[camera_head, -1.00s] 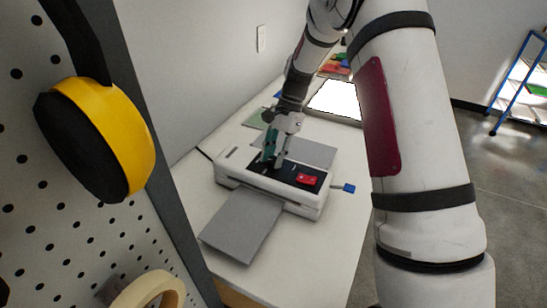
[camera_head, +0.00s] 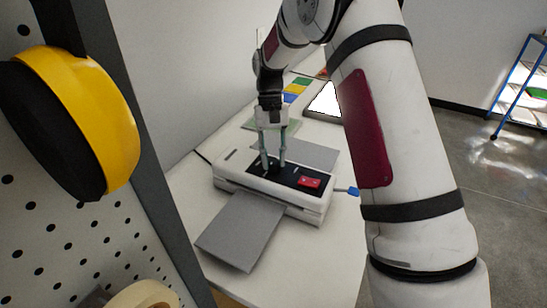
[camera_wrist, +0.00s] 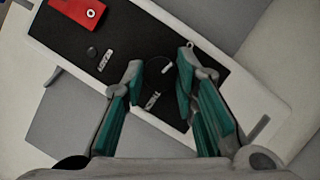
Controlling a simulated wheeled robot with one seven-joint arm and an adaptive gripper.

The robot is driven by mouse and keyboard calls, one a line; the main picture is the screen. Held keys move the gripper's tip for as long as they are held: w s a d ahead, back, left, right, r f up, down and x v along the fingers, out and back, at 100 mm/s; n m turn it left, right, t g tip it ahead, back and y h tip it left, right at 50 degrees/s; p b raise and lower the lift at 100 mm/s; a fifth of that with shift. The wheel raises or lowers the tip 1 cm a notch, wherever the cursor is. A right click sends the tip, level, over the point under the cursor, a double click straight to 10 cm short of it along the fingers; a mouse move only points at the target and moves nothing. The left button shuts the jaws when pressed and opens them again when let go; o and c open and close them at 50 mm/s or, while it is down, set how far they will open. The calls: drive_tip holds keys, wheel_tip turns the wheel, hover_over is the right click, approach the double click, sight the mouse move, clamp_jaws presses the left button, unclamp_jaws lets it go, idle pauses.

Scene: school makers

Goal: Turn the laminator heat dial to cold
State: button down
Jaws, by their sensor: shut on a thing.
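The white laminator (camera_head: 262,195) sits on the table, with a black control panel on top. In the wrist view, the black heat dial (camera_wrist: 156,82) lies between my fingertips, with a small white pointer mark on its right side. Small white labels (camera_wrist: 105,62) are printed around it, too blurred to read surely. My gripper (camera_head: 274,164) comes down on the panel from above and is shut on the dial; its fingertips also show in the wrist view (camera_wrist: 161,62). In the head view the fingers mostly hide the dial.
A red switch (camera_head: 309,182) is on the panel near the dial. A grey tray (camera_head: 240,232) sticks out at the laminator's front, and a blue-ended lever (camera_head: 352,191) at its right. A pegboard with yellow tape (camera_head: 105,120) stands close on the left. A bright light panel (camera_head: 325,100) lies behind.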

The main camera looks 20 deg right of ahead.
drive_tip(key=shift+n+h, duration=0.5)
drive_tip(key=shift+n, duration=0.6)
drive_tip(key=c, duration=1.3)
unclamp_jaws()
drive_tip(key=shift+r, duration=0.1)
drive_tip(key=v, duration=1.1)
drive_tip(key=shift+w+r, duration=0.25)
drive_tip(key=shift+r, duration=0.05)
